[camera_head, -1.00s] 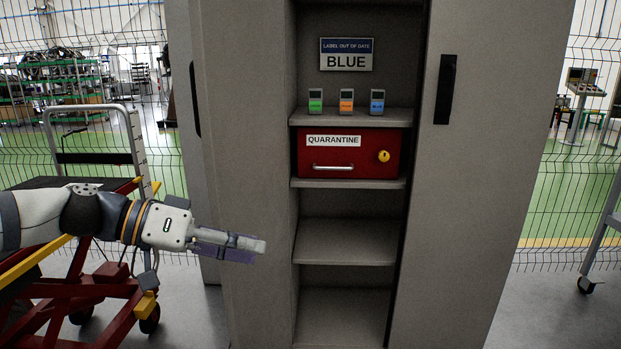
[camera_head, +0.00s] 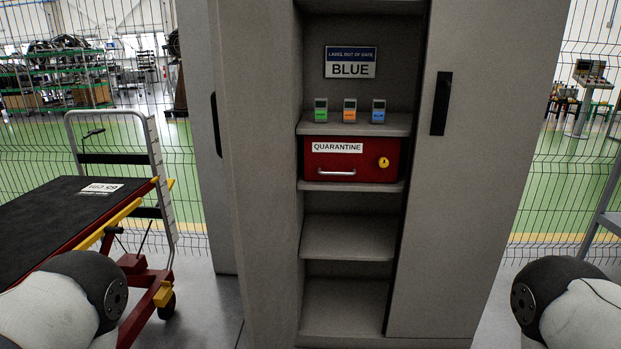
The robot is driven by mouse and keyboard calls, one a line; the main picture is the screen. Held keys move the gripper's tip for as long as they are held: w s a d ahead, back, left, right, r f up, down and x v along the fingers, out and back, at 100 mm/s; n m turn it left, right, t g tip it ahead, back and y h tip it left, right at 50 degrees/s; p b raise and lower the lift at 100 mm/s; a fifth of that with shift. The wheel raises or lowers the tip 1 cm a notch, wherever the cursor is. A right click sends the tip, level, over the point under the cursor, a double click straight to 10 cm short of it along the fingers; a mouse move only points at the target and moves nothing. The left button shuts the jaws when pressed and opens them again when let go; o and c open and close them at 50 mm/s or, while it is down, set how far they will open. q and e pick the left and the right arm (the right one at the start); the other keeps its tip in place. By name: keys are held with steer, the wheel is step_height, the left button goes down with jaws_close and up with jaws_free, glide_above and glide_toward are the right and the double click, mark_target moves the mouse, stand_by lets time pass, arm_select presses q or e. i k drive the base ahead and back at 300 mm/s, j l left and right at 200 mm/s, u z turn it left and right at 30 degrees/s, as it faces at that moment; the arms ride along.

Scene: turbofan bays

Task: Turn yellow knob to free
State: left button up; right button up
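The yellow knob (camera_head: 384,162) is on the right side of the front of a red box labelled QUARANTINE (camera_head: 326,167). The box sits on a shelf of the grey cabinet, below three small devices. A silver handle (camera_head: 337,172) is on the box's lower left front. The box front looks closed. The knob is small, and its exact setting cannot be read. Neither of my grippers is in view; only parts of my arms show at the lower left and lower right corners.
Three handheld devices with green (camera_head: 320,111), orange (camera_head: 349,111) and blue (camera_head: 378,111) labels stand on the shelf above. A sign reading BLUE (camera_head: 350,62) hangs behind them. A red and yellow lift cart (camera_head: 62,222) stands at left. The cabinet's lower shelves (camera_head: 347,238) are empty.

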mark_target(383, 162)
steer(key=i+j+z, duration=0.2)
steer(key=j, duration=0.15)
steer(key=i+j+z, duration=0.15)
steer(key=j, duration=0.25)
steer(key=i+j+z, duration=0.2)
steer(key=j, duration=0.25)
steer(key=i+j+z, duration=0.2)
steer(key=j, duration=0.2)
steer(key=j+z, duration=0.15)
steer(key=j, duration=0.3)
steer(key=i+j+z, duration=0.2)
steer(key=j, duration=0.25)
steer(key=k+l+u, duration=0.15)
steer(key=l, duration=0.3)
steer(key=k+l+u, duration=0.2)
steer(key=k+l, duration=0.15)
steer(key=k+l+u, duration=0.15)
steer(key=k+l, duration=0.15)
steer(key=l, duration=0.15)
steer(key=i+l, duration=0.2)
steer(key=i, duration=0.1)
